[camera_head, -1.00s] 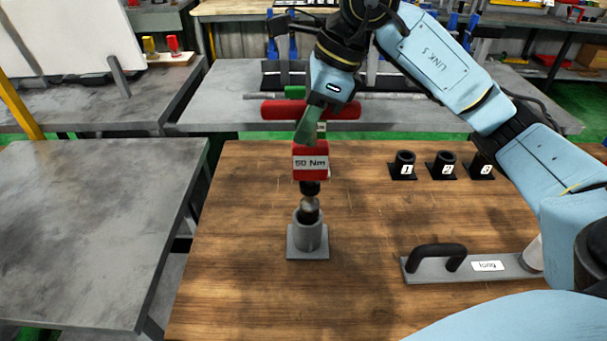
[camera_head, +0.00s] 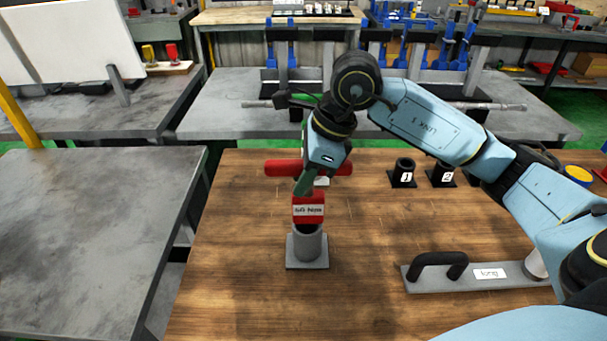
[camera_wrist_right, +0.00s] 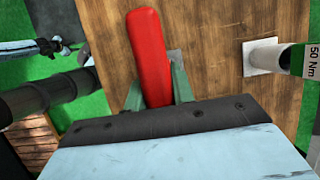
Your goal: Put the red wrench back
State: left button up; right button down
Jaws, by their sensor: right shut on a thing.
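The red wrench (camera_head: 309,208) has a white label on its head and a red crosswise handle. It stands upright at the grey cylindrical holder (camera_head: 307,245), its lower end hidden inside the holder. My right gripper (camera_head: 304,184) is shut on the wrench, its green fingers around the red handle. In the right wrist view the red handle (camera_wrist_right: 149,55) lies between the fingers of my right gripper (camera_wrist_right: 158,88). A part marked "50 Nm" (camera_wrist_right: 312,60) shows at that view's right edge, cut off by the frame. My left gripper is out of view.
Black holders marked 1 (camera_head: 402,174) and 2 (camera_head: 441,174) stand to the right on the wooden table (camera_head: 230,290). A grey plate labelled "long" with a black handle (camera_head: 437,262) lies at front right. The grey table (camera_head: 80,240) on the left is bare.

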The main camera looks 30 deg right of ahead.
jog(key=shift+f, duration=0.1)
jog(key=c, duration=1.2)
grip_release()
jog(key=v, duration=1.2)
jog(key=shift+s+p, duration=0.15)
jog(key=shift+p, duration=0.2)
